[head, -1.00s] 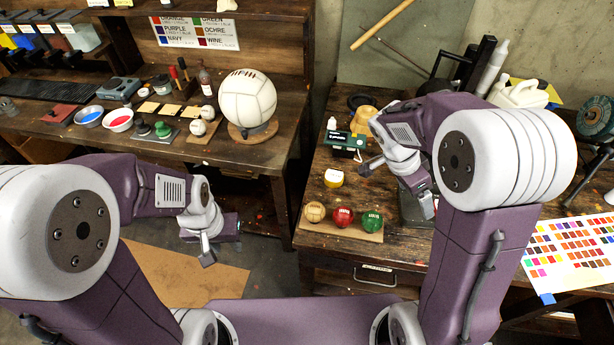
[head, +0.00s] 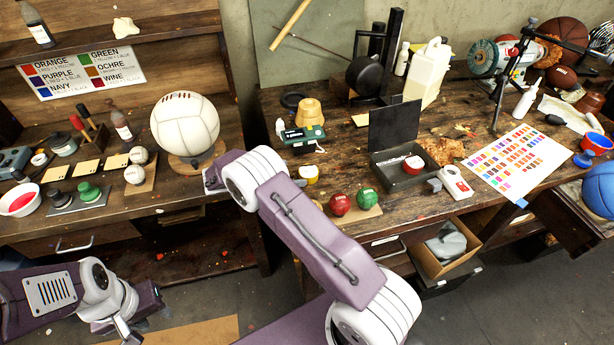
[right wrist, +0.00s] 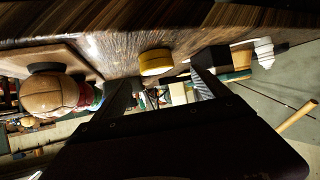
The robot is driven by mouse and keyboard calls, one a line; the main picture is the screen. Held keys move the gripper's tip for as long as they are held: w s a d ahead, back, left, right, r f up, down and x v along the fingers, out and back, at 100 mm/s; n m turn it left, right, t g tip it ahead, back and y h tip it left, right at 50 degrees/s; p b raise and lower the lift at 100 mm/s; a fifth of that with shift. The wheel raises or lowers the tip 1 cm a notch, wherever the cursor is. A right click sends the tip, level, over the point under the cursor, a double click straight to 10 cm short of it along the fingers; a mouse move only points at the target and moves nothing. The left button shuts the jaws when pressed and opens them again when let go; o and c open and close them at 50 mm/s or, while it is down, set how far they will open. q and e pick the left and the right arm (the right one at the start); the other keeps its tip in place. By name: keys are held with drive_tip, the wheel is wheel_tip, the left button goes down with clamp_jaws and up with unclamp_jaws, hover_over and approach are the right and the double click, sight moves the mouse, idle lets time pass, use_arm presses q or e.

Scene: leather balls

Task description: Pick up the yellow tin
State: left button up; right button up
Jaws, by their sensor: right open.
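The yellow tin (head: 308,172) is a short yellow cylinder with a pale label, standing on the right-hand wooden bench near its left edge. In the right wrist view the tin (right wrist: 156,62) lies ahead of my right gripper (right wrist: 160,88), in the gap between its spread fingers and apart from them. That gripper is open and empty.
A red ball (head: 340,204) and a green ball (head: 367,198) sit right of the tin. A tan ball (right wrist: 50,94) shows in the right wrist view. A green-labelled box (head: 302,135) stands behind the tin. An open dark case (head: 385,175) holds a red tin (head: 413,165).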

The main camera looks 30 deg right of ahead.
sight(308, 171)
drive_tip(key=shift+p+x, duration=0.4)
drive_tip(key=shift+x, duration=0.75)
drive_tip(key=shift+w+d+f, duration=0.1)
drive_tip(key=shift+d+f, duration=0.05)
drive_tip(key=shift+d, duration=0.1)
drive_tip(key=x, duration=0.1)
drive_tip(key=p+x, duration=0.1)
drive_tip(key=x, duration=0.2)
drive_tip(key=shift+s+d+p, duration=0.3)
drive_tip(key=shift+d+p, duration=0.1)
drive_tip(key=shift+d, duration=0.2)
drive_tip(key=shift+w+d+f, duration=0.1)
drive_tip(key=shift+d, duration=0.1)
drive_tip(key=c, duration=1.6)
drive_tip(key=shift+o, duration=0.2)
